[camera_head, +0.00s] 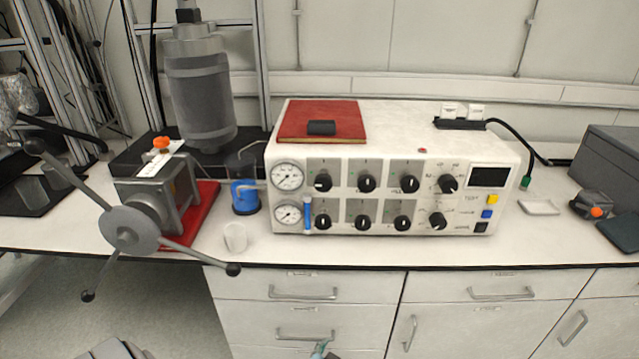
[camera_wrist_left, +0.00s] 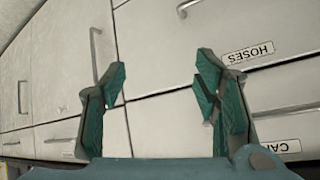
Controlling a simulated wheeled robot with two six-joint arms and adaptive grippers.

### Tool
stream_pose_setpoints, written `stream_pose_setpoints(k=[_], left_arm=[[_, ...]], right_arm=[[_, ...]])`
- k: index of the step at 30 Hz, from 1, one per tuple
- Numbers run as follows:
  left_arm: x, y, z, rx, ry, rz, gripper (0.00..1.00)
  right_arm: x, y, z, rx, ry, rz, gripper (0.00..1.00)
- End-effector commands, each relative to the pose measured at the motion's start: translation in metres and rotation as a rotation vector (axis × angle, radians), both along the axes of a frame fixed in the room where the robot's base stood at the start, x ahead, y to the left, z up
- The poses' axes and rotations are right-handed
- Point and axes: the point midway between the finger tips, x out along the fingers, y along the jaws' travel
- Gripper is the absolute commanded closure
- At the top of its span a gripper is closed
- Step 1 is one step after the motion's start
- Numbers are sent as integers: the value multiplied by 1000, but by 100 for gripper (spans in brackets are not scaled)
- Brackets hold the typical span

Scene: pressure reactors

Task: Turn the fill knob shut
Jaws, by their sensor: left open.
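The white control box (camera_head: 400,145) stands on the bench in the head view. Its front carries two rows of black knobs, upper row (camera_head: 366,183) and lower row (camera_head: 363,222), with white pointer marks. The knob labels are too small to read, so I cannot tell which is the fill knob. My left gripper (camera_wrist_left: 160,95) is open and empty in the left wrist view, its teal fingers apart before the drawer fronts. A teal fingertip also shows at the bottom edge of the head view, below the bench top and well away from the knobs. My right gripper is not seen.
A reactor vessel (camera_head: 200,95), a spoked handwheel (camera_head: 132,231) and a small white cup (camera_head: 235,237) stand left. Drawer handles (camera_head: 303,294) project below. The bench strip before the box is clear.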

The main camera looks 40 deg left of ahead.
Motion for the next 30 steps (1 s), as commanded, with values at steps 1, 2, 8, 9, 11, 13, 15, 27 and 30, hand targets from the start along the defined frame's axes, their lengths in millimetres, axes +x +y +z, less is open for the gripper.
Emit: stream_pose_setpoints(k=[1, 2, 8, 9, 11, 13, 15, 27, 30], left_arm=[[35, 8, 74, 19, -146, 58, 44], [50, 15, 119, 28, -238, 103, 44], [50, 59, 338, 20, -708, 381, 44], [44, 64, 357, 13, -756, 415, 44], [39, 70, 375, 6, -802, 444, 44], [41, 75, 381, 4, -820, 453, 44], [51, 82, 382, 7, -820, 451, 44], [134, 144, 380, 4, -816, 450, 44], [145, 152, 379, 3, -815, 449, 44]], right_arm=[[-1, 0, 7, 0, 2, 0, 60], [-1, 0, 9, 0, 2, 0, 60], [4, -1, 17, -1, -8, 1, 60], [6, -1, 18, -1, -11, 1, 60], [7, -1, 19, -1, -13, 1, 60], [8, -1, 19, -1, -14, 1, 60], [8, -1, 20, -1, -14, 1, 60], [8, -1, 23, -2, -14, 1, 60], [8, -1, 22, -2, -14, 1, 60]])
